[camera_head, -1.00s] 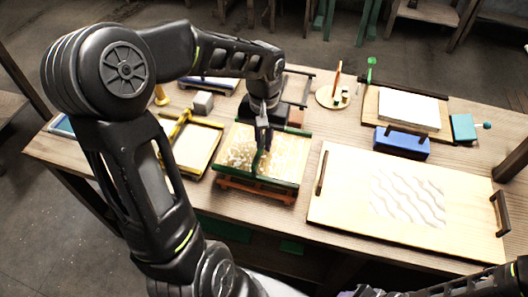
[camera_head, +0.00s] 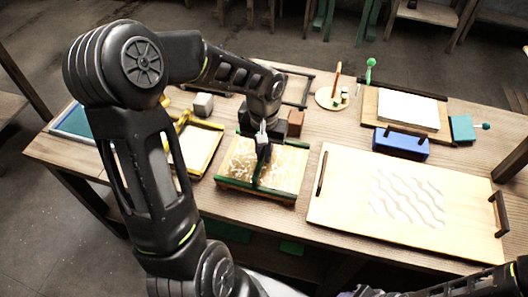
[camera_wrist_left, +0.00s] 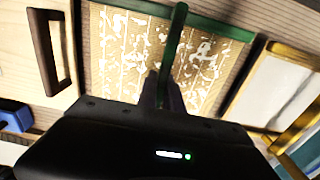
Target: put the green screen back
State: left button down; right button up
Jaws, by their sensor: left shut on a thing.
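The green screen (camera_head: 291,171) is a square frame with green rims, a green bar across its middle and pale patchy mesh. It lies over a shallow wooden tray (camera_head: 228,187) near the table's front edge. In the left wrist view the screen (camera_wrist_left: 115,60) fills the upper middle, with its green bar running between my fingers. My left gripper (camera_head: 262,146) is above the screen, shut on the green bar; it also shows in the left wrist view (camera_wrist_left: 163,92). I cannot tell whether the screen touches the tray all round. My right gripper is out of view.
A yellow-framed screen (camera_head: 195,150) lies close on the left, a blue-framed one (camera_head: 75,125) beyond it. A board with dark handles and a wavy pattern (camera_head: 405,195) is close on the right. Small blocks (camera_head: 295,123) and a dark frame (camera_head: 297,88) are behind.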

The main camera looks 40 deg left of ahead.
pick_arm(q)
jog(key=shift+f+b, duration=0.3)
jog(key=shift+f, duration=0.05)
jog(key=c, duration=1.5)
grip_release()
jog(key=shift+r, duration=0.15)
jog(key=shift+r+p, duration=0.4)
jog(key=shift+p, duration=0.1)
notch_tip(320, 180, up, 12)
jog(key=shift+f+b, duration=0.15)
jog(key=shift+b, duration=0.25)
